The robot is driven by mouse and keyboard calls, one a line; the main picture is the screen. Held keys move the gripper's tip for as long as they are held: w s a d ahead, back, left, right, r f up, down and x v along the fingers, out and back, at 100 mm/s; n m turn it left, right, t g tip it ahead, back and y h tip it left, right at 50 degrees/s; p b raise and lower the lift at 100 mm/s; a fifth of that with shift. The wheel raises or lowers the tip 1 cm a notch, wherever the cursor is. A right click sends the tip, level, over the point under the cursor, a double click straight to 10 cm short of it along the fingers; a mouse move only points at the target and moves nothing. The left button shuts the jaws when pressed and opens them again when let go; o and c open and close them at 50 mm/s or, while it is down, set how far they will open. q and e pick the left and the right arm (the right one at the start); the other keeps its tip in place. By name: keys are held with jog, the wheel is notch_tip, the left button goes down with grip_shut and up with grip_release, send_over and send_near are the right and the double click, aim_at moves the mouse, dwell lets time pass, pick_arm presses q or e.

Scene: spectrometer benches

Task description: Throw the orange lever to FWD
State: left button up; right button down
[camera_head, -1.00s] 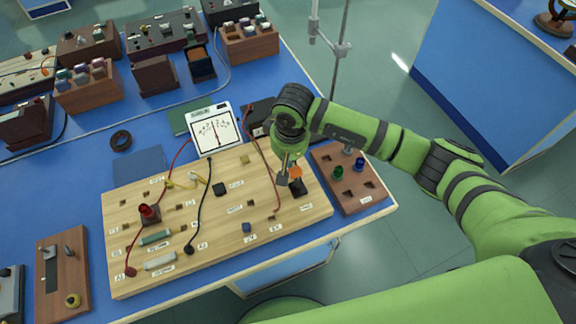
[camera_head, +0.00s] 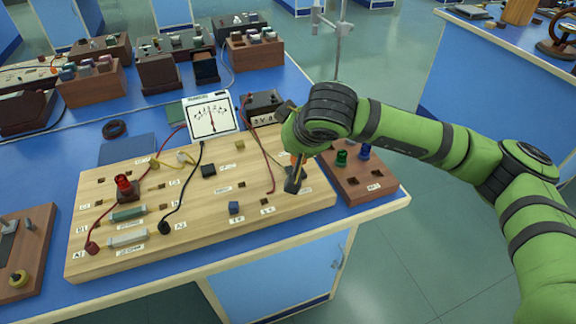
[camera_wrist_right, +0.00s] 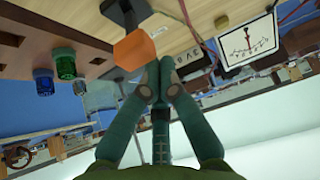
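The orange lever knob (camera_wrist_right: 134,50) shows large in the right wrist view, on a dark stem rising from its black base (camera_head: 293,181). The base sits near the right end of the wooden board in the head view, where my wrist mostly hides the knob. My right gripper (camera_wrist_right: 160,72) is shut, its fingertips together and empty, just beside the orange knob. I cannot tell whether they touch it. I cannot read a FWD mark. My left gripper is not in view.
The wooden board (camera_head: 225,215) carries wires, a red lamp (camera_head: 125,187) and small blocks. A white meter (camera_head: 211,117) and a dark box (camera_head: 264,104) stand behind it. A brown block (camera_head: 358,183) with green and blue knobs is close on the right.

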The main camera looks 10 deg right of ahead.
jog(key=shift+r, duration=0.1)
jog(key=shift+w, duration=0.3)
jog(key=shift+r+p, duration=0.2)
jog(key=shift+p, duration=0.15)
jog(key=shift+s+r, duration=0.1)
jog(key=shift+r, duration=0.4)
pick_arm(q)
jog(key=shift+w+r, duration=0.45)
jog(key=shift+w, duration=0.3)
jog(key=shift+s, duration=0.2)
